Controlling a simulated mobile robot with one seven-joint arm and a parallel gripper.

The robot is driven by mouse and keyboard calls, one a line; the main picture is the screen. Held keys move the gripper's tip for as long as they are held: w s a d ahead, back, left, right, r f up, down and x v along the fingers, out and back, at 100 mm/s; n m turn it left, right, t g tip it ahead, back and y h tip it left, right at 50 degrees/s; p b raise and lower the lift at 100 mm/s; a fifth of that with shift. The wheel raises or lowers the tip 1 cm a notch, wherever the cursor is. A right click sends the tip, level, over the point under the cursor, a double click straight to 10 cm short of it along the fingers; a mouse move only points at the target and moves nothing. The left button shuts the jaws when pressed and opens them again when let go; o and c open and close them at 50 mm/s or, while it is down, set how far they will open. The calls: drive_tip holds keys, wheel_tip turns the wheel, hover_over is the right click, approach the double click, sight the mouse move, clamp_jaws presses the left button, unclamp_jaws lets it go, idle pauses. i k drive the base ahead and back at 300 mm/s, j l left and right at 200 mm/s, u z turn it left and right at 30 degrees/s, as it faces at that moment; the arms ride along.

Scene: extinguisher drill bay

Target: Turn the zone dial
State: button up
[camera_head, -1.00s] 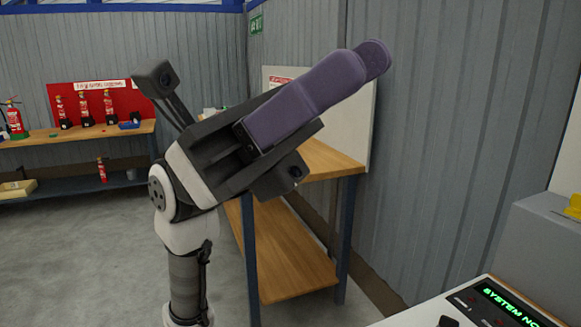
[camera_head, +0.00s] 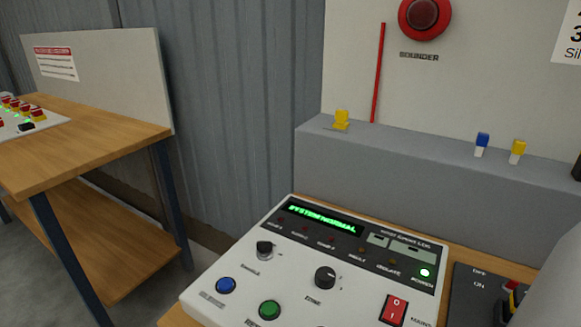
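The zone dial (camera_head: 325,277) is a round black knob on the sloping face of a white control panel (camera_head: 205,298). Its label below reads "ZONE", and a light pointer mark shows on the knob, though its exact setting is too small to read. A second, smaller black knob (camera_head: 264,249) sits to its upper left on the same panel. My gripper is not in this view, so its place relative to the dial and what it holds cannot be seen.
The panel also has a green-lit display (camera_head: 322,219), a blue button (camera_head: 226,285), a green button (camera_head: 269,309) and a red rocker switch (camera_head: 393,309). A grey ledge (camera_head: 400,165) rises behind it. A pale rounded shape fills the lower right corner.

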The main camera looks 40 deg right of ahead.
sight(325, 277)
drive_tip(key=j+z, duration=0.1)
drive_tip(key=z, duration=0.75)
drive_tip(key=k+j+z, duration=0.1)
drive_tip(key=z, duration=0.3)
drive_tip(key=k+z, duration=0.15)
drive_tip(key=k, duration=0.45)
drive_tip(key=k+l+z, duration=0.2)
drive_tip(key=k, duration=0.4)
drive_tip(key=i, duration=1)
